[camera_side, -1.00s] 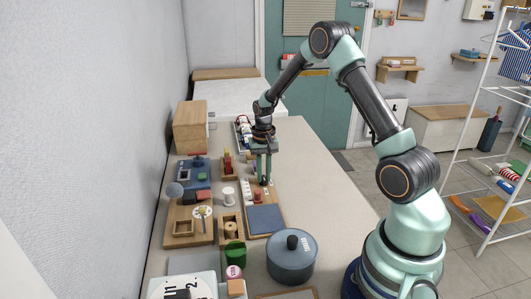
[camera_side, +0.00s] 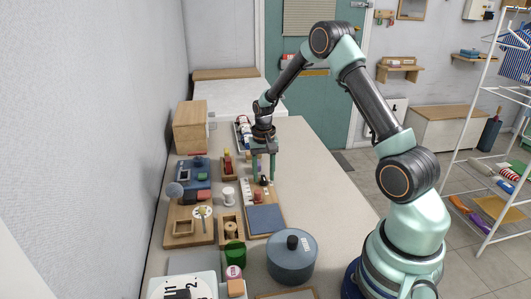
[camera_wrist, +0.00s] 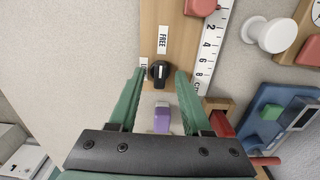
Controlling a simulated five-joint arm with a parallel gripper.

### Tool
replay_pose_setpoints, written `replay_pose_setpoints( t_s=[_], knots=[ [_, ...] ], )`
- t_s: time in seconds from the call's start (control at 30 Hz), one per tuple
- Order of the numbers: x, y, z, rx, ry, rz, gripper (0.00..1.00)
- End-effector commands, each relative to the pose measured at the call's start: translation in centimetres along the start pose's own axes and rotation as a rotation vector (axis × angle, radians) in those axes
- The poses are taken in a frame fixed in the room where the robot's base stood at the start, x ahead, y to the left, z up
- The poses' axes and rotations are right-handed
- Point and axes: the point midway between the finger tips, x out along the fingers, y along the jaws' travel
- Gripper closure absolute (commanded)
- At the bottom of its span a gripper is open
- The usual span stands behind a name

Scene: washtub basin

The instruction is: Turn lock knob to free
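The lock knob (camera_wrist: 158,72) is small and black with a pale mark on its top. It sits on a wooden board in the wrist view. A white FREE label (camera_wrist: 163,40) is above it, and a second label (camera_wrist: 143,70) beside it is partly covered by my left finger. My gripper (camera_wrist: 161,73) is open, with one green finger on each side of the knob and gaps visible. I cannot tell how far above the board the tips are. In the side view my gripper (camera_side: 264,182) points down over the wooden board (camera_side: 279,206), and the knob is hard to make out.
A purple and white piece (camera_wrist: 162,118) lies between the fingers, nearer the palm. A ruler strip (camera_wrist: 210,45), a white spool (camera_wrist: 268,34) and a blue fixture (camera_wrist: 280,118) are to the right. A lidded pot (camera_side: 291,258) stands nearer the side camera. Bare table lies right of the board.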

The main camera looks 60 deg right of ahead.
Motion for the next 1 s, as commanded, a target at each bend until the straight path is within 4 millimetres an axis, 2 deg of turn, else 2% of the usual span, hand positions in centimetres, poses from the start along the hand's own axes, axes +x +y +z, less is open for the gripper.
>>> replay_pose_setpoints(
  t_s=[0.17,0.5,0.7,0.83,1.0],
  knots=[
    [-1.2,0.0,-0.1,0.0,0.004,-0.002,0.51],
    [-7.8,0.0,-0.1,0.0,0.006,-0.002,0.51],
    [-10.8,0.0,-0.1,0.0,0.003,-0.001,0.51],
    [-11.8,0.0,0.0,0.0,0.002,-0.001,0.51],
    [-12.1,0.0,0.0,0.0,0.0,0.0,0.51]
  ],
)
